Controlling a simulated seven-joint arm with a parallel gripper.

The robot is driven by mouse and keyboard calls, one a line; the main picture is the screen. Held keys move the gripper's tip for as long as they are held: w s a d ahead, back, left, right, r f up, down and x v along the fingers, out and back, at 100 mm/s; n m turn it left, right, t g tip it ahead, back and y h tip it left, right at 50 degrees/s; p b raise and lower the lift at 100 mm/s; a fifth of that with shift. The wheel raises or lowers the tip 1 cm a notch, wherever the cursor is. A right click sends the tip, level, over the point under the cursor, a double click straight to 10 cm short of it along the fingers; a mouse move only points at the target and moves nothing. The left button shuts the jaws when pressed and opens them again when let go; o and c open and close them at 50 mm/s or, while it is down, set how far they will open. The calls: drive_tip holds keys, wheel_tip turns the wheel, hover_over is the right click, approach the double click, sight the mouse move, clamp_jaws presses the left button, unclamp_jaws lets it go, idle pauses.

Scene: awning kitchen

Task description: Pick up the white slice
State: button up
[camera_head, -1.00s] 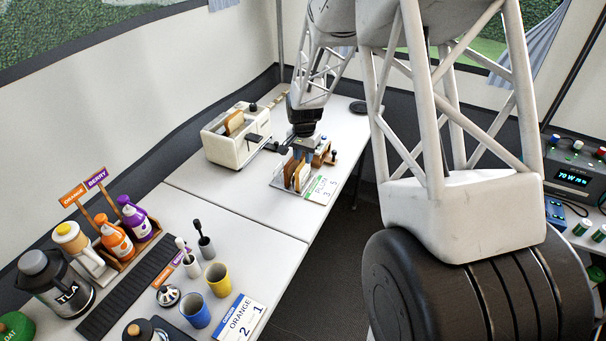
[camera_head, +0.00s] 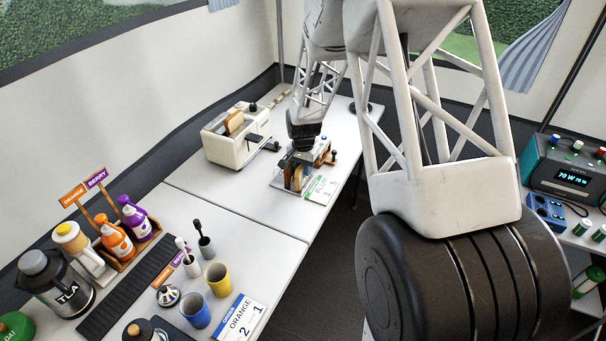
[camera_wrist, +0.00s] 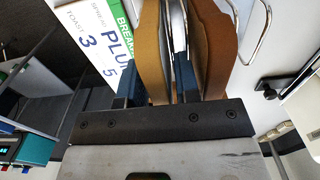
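My gripper (camera_wrist: 158,84) is down at the toast rack (camera_head: 278,182). In the wrist view its two blue fingers stand apart, one on each side of a brown-crusted slice (camera_wrist: 153,45). The gap looks nearly filled by the slice; I cannot tell whether the fingers press on it. A second brown slice (camera_wrist: 217,45) stands to the right, outside the fingers. Pale wire or a pale edge shows between the two slices. Only crusts show clearly, so I cannot tell which slice is white. In the head view my gripper largely hides the slices (camera_head: 293,180).
A white toaster (camera_head: 237,140) holding a slice stands left of the rack. A card (camera_head: 320,189) lies in front of the rack. Bottles, blue (camera_head: 196,313) and yellow (camera_head: 218,279) cups stand on the nearer table.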

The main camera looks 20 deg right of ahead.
drive_tip(key=shift+c, duration=0.4)
drive_tip(key=c, duration=0.4)
drive_tip(key=shift+r, duration=0.1)
drive_tip(key=shift+r, duration=4.95)
